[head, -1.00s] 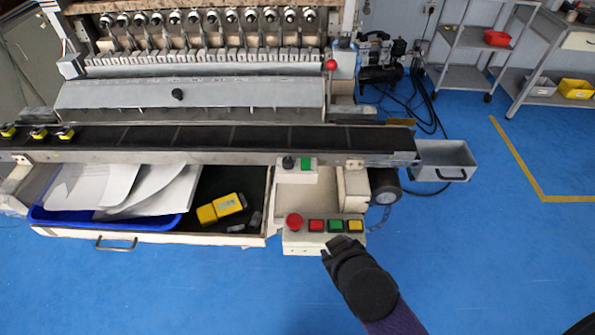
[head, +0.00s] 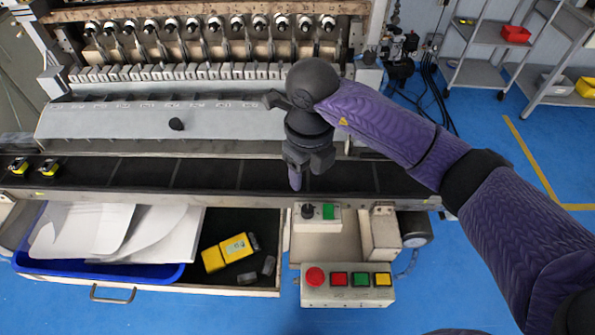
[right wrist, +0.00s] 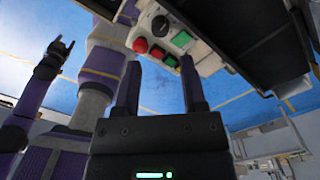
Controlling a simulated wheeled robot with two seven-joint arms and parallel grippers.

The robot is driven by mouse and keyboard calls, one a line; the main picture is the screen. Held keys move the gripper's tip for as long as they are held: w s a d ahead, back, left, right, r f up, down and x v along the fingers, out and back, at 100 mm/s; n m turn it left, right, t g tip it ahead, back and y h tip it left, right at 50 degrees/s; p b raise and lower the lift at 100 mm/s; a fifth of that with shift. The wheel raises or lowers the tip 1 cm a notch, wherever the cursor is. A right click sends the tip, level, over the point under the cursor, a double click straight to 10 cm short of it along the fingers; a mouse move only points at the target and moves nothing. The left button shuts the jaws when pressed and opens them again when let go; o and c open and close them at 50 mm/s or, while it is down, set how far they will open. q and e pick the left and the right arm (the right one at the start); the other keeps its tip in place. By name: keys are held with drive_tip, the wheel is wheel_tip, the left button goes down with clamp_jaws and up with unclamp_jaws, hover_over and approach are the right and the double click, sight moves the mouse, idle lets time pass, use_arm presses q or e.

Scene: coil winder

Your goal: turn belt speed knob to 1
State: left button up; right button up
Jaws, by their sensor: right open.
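The belt speed knob (head: 308,211) is a small black dial on a light box below the conveyor, left of a green button (head: 328,211). In the right wrist view the knob (right wrist: 160,23) appears above the fingers, beside the green button (right wrist: 181,39). My right gripper (head: 306,172) points down over the belt, a little above and behind the knob in the head view. Its two fingers (right wrist: 160,64) are apart and empty, not touching the knob. The dial's marks are too small to read. My left gripper (right wrist: 60,50) shows small at the left of the right wrist view.
A lower button box (head: 346,296) carries a red mushroom button (head: 315,276) and several square buttons. The black conveyor belt (head: 110,172) runs behind the knob. An open drawer (head: 285,270) holds a blue tray (head: 100,269) with papers and yellow items.

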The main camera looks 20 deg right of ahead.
drive_tip(key=b, duration=0.1)
hover_over(308, 208)
wheel_tip(308, 208, down, 5)
drive_tip(key=shift+s+r, duration=0.1)
drive_tip(key=shift+s, duration=0.05)
wheel_tip(308, 208, down, 4)
drive_tip(key=shift+f+b, duration=0.2)
drive_tip(key=shift+b, duration=0.15)
drive_tip(key=shift+f, duration=0.15)
drive_tip(key=shift+c, duration=0.4)
clamp_jaws()
use_arm(q)
drive_tip(key=shift+s+a+f, duration=0.1)
drive_tip(key=shift+s+f, duration=0.85)
drive_tip(key=shift+s, duration=0.2)
